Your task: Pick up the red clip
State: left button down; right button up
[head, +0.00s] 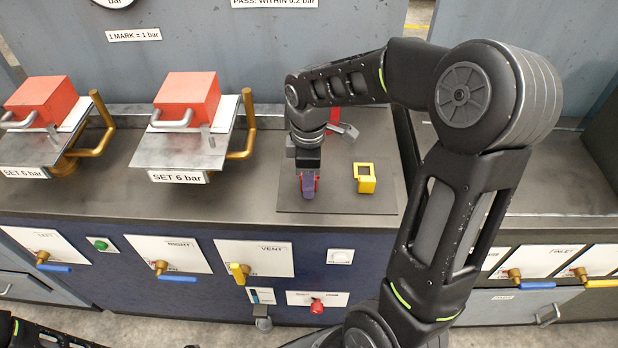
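My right gripper (309,186) points down over the dark mat (345,205), coming from an arm that enters at the lower right. Red edges of a small piece, which looks like the red clip (317,181), show right at its fingertips around a purple-grey part. The fingers cover most of this piece, and I cannot tell whether they are closed on it. A yellow square clip (365,184) with an opening stands on the mat to the right, apart from the gripper. My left gripper is out of view.
Behind my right wrist is a red upright piece with a grey bar (346,130). To the left, two red blocks (188,96) sit on metal plates beside brass pipes. Valve panels (254,258) line the bench front. The mat's front right is clear.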

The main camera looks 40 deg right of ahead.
jog(key=shift+c, duration=0.4)
grip_shut()
dwell(0.4)
